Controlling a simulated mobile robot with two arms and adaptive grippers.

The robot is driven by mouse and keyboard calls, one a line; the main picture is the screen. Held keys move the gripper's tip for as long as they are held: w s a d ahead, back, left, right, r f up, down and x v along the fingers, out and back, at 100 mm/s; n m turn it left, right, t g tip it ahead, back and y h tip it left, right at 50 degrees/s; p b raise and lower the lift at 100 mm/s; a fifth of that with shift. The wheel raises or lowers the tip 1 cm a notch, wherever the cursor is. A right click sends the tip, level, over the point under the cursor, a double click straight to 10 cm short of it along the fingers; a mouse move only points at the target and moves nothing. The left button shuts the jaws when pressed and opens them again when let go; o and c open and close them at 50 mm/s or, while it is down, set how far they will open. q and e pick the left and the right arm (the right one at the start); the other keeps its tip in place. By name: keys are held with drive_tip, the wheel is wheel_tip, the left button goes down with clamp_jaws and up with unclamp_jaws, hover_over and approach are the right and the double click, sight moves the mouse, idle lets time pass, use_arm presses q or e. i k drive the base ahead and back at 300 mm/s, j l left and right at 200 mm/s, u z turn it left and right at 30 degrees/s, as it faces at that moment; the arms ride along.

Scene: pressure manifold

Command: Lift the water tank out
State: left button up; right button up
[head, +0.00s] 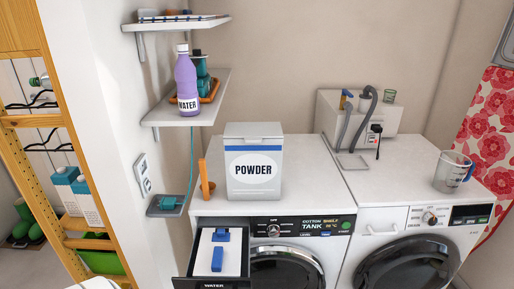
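A drawer-like tank (235,268) labelled "WATER" on its dark front stands pulled out at the top left of the left machine. It has a white top with blue parts, one of them a blue grip (217,259). Its lower part is cut off by the picture's bottom edge. Its back end meets the machine front (318,227), which carries a lit panel reading "TANK". Neither of my grippers shows in the head view.
A powder box (254,196) stands on the left machine behind the tank. A measuring jug (452,171) stands on the right machine (412,243). A shelf (154,114) with a purple bottle (187,80) hangs at upper left. A wooden rack (28,165) stands at far left.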

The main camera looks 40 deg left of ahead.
sight(217, 259)
drive_tip(key=u, duration=1.65)
